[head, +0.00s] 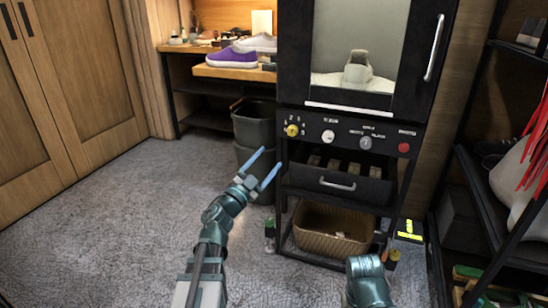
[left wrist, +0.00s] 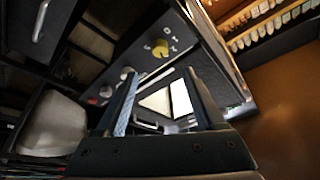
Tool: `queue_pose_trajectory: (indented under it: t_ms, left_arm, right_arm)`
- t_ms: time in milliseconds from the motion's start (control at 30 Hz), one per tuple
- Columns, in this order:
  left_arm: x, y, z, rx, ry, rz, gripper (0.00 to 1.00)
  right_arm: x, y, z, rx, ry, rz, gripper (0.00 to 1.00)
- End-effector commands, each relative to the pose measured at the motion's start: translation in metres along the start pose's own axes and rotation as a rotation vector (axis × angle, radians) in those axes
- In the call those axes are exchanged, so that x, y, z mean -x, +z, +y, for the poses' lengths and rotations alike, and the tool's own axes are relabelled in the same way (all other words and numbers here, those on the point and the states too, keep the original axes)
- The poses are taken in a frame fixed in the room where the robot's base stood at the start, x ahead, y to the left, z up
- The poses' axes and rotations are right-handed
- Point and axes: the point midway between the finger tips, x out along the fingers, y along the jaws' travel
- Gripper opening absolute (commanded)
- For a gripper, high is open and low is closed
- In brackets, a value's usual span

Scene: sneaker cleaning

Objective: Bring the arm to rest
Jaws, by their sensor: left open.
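My left gripper (head: 263,167) is open and empty in the head view, its two blue fingers apart in front of the grey bin and the left side of the black machine (head: 341,109). It also shows in the left wrist view (left wrist: 160,88), with nothing between its fingers and the machine's knob panel beyond. My left arm reaches up and to the right from the bottom of the head view. A part of my right arm shows at the bottom right of the head view; its gripper is not seen.
A light sneaker (head: 357,69) stands inside the machine behind its window. A dark bin (head: 254,125) stands left of it, and a wicker basket (head: 334,229) sits low under the drawer. A purple shoe (head: 232,58) is on the wooden bench. The carpet (head: 110,220) at left is clear.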

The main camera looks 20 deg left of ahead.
Motion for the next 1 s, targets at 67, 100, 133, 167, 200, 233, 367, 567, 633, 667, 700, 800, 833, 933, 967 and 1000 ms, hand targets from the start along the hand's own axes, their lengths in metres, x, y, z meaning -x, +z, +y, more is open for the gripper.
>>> queue_pose_trajectory:
  t_ms: [67, 100, 133, 167, 200, 233, 367, 567, 633, 667, 700, 800, 833, 933, 967, 1000]
  left_arm:
    - [0.005, 0.000, 0.001, -0.001, 0.000, 0.000, 0.71]
    - [0.006, 0.000, 0.001, -0.001, 0.001, 0.000, 0.71]
    - [0.006, 0.000, 0.001, -0.001, 0.001, 0.000, 0.71]
    - [0.006, 0.000, 0.000, -0.001, 0.001, 0.000, 0.71]
    - [0.006, 0.000, 0.000, -0.001, 0.001, 0.000, 0.71]
    - [0.006, 0.000, 0.000, -0.001, 0.001, 0.000, 0.71]
    - [0.006, 0.000, 0.000, -0.001, 0.001, 0.000, 0.71]
    - [0.006, 0.000, 0.000, -0.001, 0.001, 0.000, 0.71]
    - [0.004, -0.001, -0.001, 0.003, -0.006, -0.008, 0.71]
    - [0.003, -0.001, -0.002, 0.007, -0.014, -0.018, 0.71]
    - [-0.001, -0.002, -0.003, 0.014, -0.029, -0.037, 0.71]
    - [-0.011, -0.001, -0.007, 0.050, -0.088, -0.129, 0.71]
    - [-0.014, 0.001, -0.008, 0.064, -0.110, -0.169, 0.71]
    - [-0.020, 0.009, -0.002, 0.126, -0.167, -0.330, 0.71]
    - [-0.021, 0.012, 0.002, 0.144, -0.178, -0.382, 0.71]
    - [-0.019, 0.016, 0.009, 0.170, -0.187, -0.454, 0.71]
  right_arm:
    - [-0.002, 0.000, 0.000, 0.000, 0.000, 0.000, 0.50]
    - [-0.002, 0.000, 0.000, 0.000, 0.000, 0.000, 0.50]
    - [-0.002, 0.000, 0.000, 0.000, 0.000, 0.000, 0.50]
    - [-0.002, 0.000, 0.000, 0.000, 0.000, 0.000, 0.50]
    - [-0.002, 0.000, 0.000, 0.000, 0.000, 0.000, 0.50]
    - [-0.002, 0.000, 0.000, 0.000, 0.000, 0.000, 0.50]
    - [-0.002, 0.000, 0.000, 0.000, 0.000, 0.000, 0.50]
    - [-0.002, 0.000, 0.000, 0.000, 0.000, 0.000, 0.50]
    - [0.000, 0.000, 0.000, 0.000, 0.000, 0.000, 0.50]
    - [0.002, 0.000, 0.000, 0.000, 0.000, 0.000, 0.50]
    - [0.005, 0.000, 0.001, 0.000, 0.000, 0.000, 0.50]
    - [0.018, 0.001, 0.002, 0.001, 0.000, 0.000, 0.50]
    - [0.023, 0.001, 0.002, 0.002, 0.000, -0.001, 0.50]
    - [0.039, 0.002, 0.004, 0.003, 0.001, -0.001, 0.50]
    - [0.043, 0.002, 0.004, 0.004, 0.001, -0.001, 0.50]
    - [0.049, 0.003, 0.005, 0.004, 0.001, -0.001, 0.50]
